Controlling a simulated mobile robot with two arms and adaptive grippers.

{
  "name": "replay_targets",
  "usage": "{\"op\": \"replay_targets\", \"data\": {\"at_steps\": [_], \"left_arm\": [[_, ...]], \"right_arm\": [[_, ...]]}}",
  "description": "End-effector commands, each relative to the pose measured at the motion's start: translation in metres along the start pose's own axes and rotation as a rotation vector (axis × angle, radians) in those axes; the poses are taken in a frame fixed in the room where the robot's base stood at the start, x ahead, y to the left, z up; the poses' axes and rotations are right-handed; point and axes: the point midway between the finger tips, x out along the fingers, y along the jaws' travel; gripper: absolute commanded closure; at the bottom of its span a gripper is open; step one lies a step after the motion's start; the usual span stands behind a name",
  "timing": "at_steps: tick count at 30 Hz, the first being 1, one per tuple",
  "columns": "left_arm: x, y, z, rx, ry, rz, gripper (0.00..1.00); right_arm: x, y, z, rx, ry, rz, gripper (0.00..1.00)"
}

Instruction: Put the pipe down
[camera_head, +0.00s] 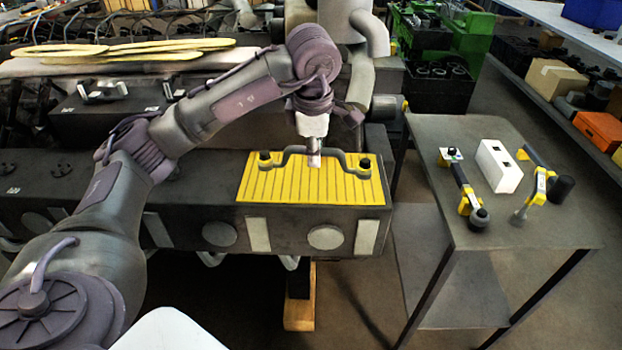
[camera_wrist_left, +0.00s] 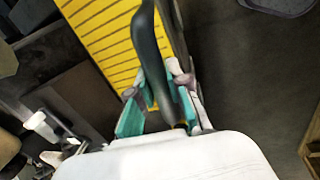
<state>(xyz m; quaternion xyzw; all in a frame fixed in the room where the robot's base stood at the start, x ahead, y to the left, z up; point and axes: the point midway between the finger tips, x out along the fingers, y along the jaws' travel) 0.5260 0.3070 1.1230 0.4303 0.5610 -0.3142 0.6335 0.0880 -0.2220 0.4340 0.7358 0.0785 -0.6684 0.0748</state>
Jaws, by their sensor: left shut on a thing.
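The pipe (camera_head: 340,155) is grey and bent, with its two ends near black round fittings on a yellow ribbed mat (camera_head: 290,190). My left gripper (camera_head: 313,158) comes down from above and is shut on the middle of the pipe. The left wrist view shows the dark pipe (camera_wrist_left: 148,40) between the teal-padded fingers of my left gripper (camera_wrist_left: 160,105), with the yellow mat (camera_wrist_left: 95,25) behind it. I cannot tell whether the pipe touches the mat or hangs just above it. My right gripper is out of view.
The mat lies on a long dark engine block (camera_head: 180,205). To the right stands a grey table (camera_head: 440,135) with a white box (camera_head: 499,166) and yellow-and-black tools (camera_head: 466,190). Green crates (camera_head: 468,40) stand behind. Bare floor lies between block and table.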

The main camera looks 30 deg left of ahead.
Motion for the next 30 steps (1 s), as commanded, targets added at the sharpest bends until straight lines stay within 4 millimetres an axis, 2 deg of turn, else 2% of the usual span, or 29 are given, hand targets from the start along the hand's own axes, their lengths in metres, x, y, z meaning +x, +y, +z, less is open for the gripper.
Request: {"op": "replay_targets", "data": {"at_steps": [5, 12, 18, 23, 30], "left_arm": [[0.006, 0.015, -0.009, -0.1, 0.018, -0.002, 1.0], [0.044, 0.055, -0.032, -0.103, 0.019, -0.004, 1.0], [0.074, 0.084, -0.047, -0.098, 0.017, -0.002, 1.0], [0.086, 0.094, -0.053, -0.094, 0.016, 0.001, 1.0], [0.113, 0.089, -0.053, -0.092, 0.017, -0.002, 1.0]], "right_arm": [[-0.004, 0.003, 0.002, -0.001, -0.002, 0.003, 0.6], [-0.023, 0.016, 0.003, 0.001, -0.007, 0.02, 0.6], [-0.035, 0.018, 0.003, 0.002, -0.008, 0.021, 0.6], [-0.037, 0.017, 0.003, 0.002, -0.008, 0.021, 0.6], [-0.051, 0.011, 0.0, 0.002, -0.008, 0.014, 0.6]]}}
